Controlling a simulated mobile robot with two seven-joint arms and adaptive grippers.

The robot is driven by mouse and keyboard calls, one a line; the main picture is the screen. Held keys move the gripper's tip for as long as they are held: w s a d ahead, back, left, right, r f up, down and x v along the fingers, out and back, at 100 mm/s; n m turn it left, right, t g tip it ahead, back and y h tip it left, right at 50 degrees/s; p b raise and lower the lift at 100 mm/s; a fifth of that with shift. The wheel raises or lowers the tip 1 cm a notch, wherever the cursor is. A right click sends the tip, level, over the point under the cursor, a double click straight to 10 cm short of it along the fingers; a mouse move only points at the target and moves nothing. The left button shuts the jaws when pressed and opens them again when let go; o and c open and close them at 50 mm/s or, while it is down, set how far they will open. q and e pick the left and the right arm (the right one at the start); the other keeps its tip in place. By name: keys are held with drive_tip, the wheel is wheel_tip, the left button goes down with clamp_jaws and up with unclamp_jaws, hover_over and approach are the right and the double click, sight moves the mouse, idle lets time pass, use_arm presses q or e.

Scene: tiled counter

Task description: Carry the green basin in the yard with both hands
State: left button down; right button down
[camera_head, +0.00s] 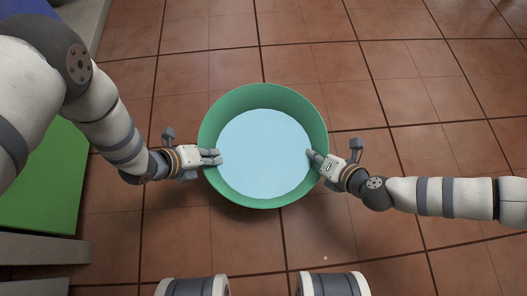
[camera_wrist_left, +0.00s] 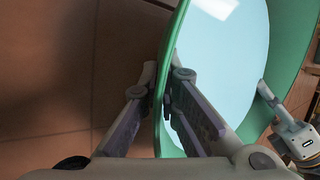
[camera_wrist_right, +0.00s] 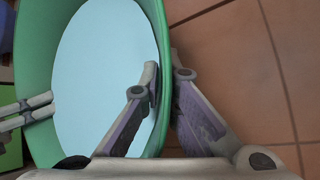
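The green basin (camera_head: 262,96) is round and holds a light blue surface that looks like water (camera_head: 264,155). It is in the middle of the head view, roughly level, and its shadow on the tiles suggests it is above the floor. My left gripper (camera_head: 217,157) is at its left rim; in the left wrist view the fingers pinch the green wall (camera_wrist_left: 164,85) from both sides. My right gripper (camera_head: 312,156) is at the right rim; in the right wrist view its fingers straddle the wall (camera_wrist_right: 164,90) closely. The basin's underside is hidden.
Reddish-brown floor tiles (camera_head: 440,60) surround the basin, with free room behind and to the right. A flat green surface (camera_head: 45,185) and a grey ledge (camera_head: 40,249) are at the left. A blue object (camera_head: 80,20) is at the top left.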

use_arm(q)
drive_tip(key=shift+d+r, duration=0.2)
drive_tip(key=shift+d, duration=0.05)
use_arm(e)
drive_tip(key=shift+s+a+r, duration=0.15)
drive_tip(key=shift+s+a, duration=0.1)
drive_tip(key=shift+a, duration=0.15)
use_arm(q)
drive_tip(key=shift+f, duration=0.1)
